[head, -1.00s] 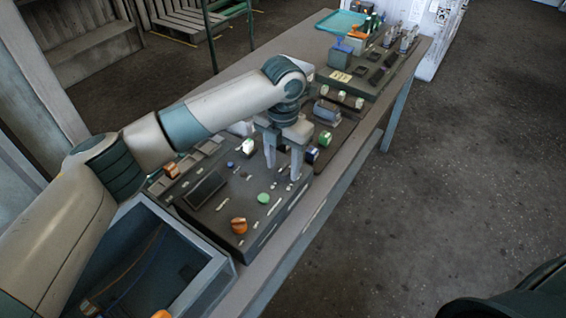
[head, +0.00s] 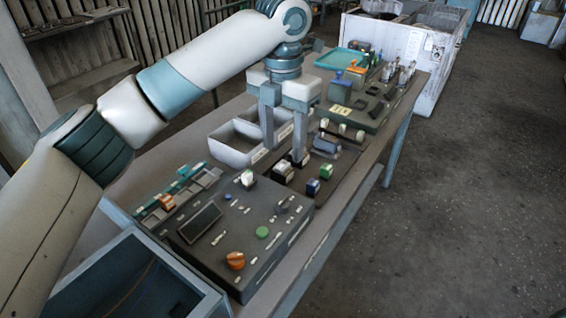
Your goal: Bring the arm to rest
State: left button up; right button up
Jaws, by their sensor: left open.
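My left arm comes in from the left. Its gripper (head: 284,150) points down over the middle of the workbench, with its two fingers apart and nothing between them. The fingertips are above the area between a white divided bin (head: 232,150) and a dark board with small coloured parts. A dark control panel (head: 215,255) with an orange knob (head: 235,260) and a green button (head: 262,232) lies nearer to me, clear of the fingers. My right gripper is not in view.
A blue-grey open crate (head: 205,300) stands at the near left. A second dark panel (head: 365,112) and a teal tray (head: 340,60) are at the bench's far end. The floor (head: 460,200) on the right is clear.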

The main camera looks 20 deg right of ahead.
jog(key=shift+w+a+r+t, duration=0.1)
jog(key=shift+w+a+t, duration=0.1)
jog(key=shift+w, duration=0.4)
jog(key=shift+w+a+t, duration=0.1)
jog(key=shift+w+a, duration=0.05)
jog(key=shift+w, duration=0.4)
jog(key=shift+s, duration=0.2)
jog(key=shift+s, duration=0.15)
